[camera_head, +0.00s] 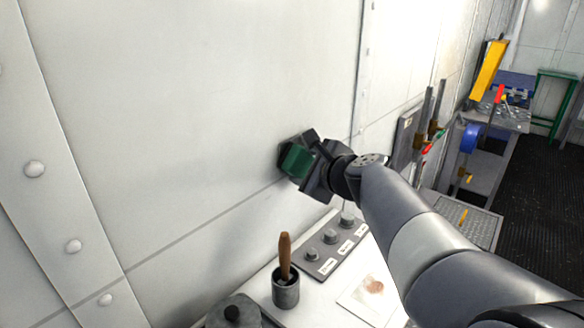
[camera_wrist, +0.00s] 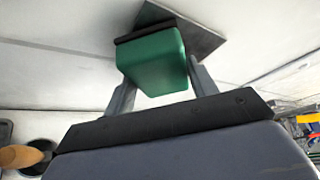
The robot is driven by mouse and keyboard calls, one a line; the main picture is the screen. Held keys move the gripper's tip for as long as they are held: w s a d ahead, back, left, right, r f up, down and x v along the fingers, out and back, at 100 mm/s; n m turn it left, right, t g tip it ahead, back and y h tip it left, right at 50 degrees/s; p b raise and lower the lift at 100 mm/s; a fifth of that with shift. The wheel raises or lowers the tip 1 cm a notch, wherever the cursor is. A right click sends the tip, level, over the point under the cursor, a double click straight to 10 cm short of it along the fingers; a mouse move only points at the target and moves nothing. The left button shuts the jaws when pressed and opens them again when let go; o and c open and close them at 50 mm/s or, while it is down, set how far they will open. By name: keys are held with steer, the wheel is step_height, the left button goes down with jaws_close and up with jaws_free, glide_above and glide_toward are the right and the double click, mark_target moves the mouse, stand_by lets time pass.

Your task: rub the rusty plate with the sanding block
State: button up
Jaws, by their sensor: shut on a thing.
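The sanding block is green with a dark face (camera_head: 297,160). My gripper (camera_head: 306,162) is shut on it and holds it up beside the white wall, above the bench; I cannot tell whether it touches the wall. In the wrist view the green block (camera_wrist: 153,62) sits between the two grey fingers of my gripper (camera_wrist: 160,78), its dark face turned away.
A grey cup (camera_head: 286,292) with a wooden-handled tool stands on the bench (camera_head: 262,285). A labelled strip with several knobs (camera_head: 328,243) lies behind the plate. A dark lidded pot (camera_head: 232,312) is at the front. A dark patch (camera_wrist: 205,40) shows behind the block. Tools hang farther right.

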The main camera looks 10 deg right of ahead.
mark_target(292, 173)
steer(key=shift+a, duration=0.15)
steer(key=shift+s+a+r, duration=0.1)
steer(key=shift+a, duration=0.15)
steer(key=shift+s+a+p, duration=0.35)
steer(key=shift+s+a, duration=0.15)
steer(key=shift+a, duration=0.2)
steer(key=shift+s+a+p, duration=0.3)
steer(key=shift+s+a, duration=0.15)
steer(key=shift+a, duration=0.2)
steer(key=shift+s+d+b, duration=0.3)
steer(key=shift+s+d, duration=0.6)
steer(key=shift+s, duration=0.3)
steer(key=shift+s+d+b, duration=0.25)
steer(key=shift+s+d, duration=0.6)
steer(key=shift+s, duration=0.3)
